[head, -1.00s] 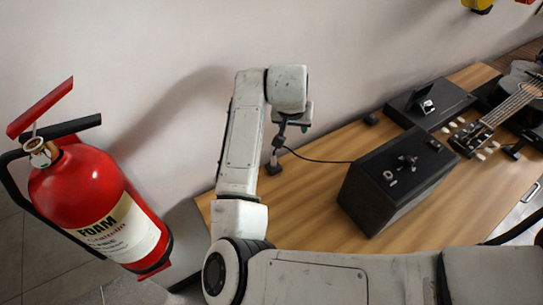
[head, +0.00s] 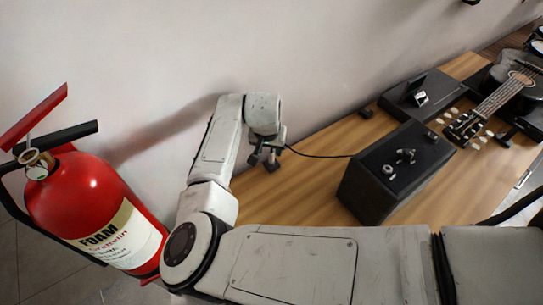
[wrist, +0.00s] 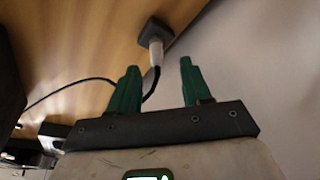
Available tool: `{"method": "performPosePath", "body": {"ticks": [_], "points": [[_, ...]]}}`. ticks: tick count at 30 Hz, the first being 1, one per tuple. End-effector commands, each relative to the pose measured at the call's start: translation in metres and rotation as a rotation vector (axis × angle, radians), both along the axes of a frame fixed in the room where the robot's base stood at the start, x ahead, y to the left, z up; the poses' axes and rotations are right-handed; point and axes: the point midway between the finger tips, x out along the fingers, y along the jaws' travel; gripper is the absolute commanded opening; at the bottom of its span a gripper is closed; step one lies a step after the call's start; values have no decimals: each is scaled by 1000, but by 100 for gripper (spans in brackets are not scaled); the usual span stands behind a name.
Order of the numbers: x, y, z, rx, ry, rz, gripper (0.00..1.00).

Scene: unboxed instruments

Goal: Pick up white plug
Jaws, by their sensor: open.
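The white plug (wrist: 155,52) shows in the wrist view, pale and standing out from a small dark block (wrist: 155,30) on the wooden table. A black cable (wrist: 151,82) leaves its near end and passes behind the left finger. My gripper (wrist: 159,80) is open, its two green fingers pointing toward the table. The plug lies beyond the fingertips and between them sideways, apart from both. In the head view my gripper (head: 262,157) is low over the table's wall-side end, beside the dark block (head: 272,165); the plug is too small to make out there.
A black box with knobs (head: 393,170) stands on the wooden table (head: 305,205), right of my gripper. The cable (head: 318,155) runs toward it. A guitar (head: 500,95) and a dark case (head: 425,95) are farther right. The wall is close behind; a red fire extinguisher (head: 85,190) stands left.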

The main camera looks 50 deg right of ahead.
Motion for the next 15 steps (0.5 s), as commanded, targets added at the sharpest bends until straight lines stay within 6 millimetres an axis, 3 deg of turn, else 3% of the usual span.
{"method": "performPosePath", "body": {"ticks": [6,15], "points": [[0,-8,-28,2,1,0,48],[1,-9,-34,0,0,1,48]]}}
